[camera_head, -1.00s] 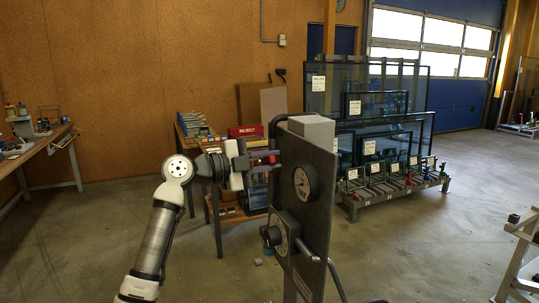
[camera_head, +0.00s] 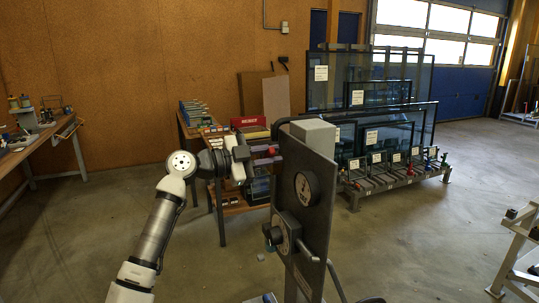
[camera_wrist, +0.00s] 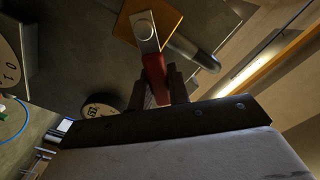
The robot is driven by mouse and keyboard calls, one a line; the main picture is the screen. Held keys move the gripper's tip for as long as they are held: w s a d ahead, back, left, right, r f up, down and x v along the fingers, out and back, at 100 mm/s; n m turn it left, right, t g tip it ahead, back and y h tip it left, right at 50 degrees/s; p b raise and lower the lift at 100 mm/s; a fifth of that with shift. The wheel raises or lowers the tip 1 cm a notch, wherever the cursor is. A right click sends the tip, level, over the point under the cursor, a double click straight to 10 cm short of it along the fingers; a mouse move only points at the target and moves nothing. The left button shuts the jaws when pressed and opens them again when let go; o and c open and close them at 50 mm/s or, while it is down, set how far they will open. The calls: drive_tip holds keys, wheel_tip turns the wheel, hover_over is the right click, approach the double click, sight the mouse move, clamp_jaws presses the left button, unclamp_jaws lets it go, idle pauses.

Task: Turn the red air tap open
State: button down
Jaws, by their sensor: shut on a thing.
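The red air tap (camera_wrist: 154,72) shows in the wrist view as a red lever with a grey metal hub at its end, in front of an orange plate. My gripper (camera_wrist: 159,86) has its two dark fingers on either side of the red lever, shut on it. In the head view the red tap (camera_head: 272,150) is a small red spot at the upper left side of the dark upright panel (camera_head: 320,190). My gripper (camera_head: 254,160) reaches it from the left. The tap's exact angle is hard to tell there.
The panel carries a round gauge (camera_head: 306,188) and a lower dial with a knob (camera_head: 283,232). A wooden table (camera_head: 215,131) and a glass rack (camera_head: 395,177) stand behind. Floor at left is clear.

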drive_tip(key=c, duration=1.3)
unclamp_jaws()
drive_tip(key=shift+a, duration=0.1)
drive_tip(key=b+v, duration=0.4)
drive_tip(key=v, duration=0.9)
drive_tip(key=shift+s+a, duration=0.1)
drive_tip(key=shift+a, duration=0.25)
drive_tip(key=shift+c, duration=0.2)
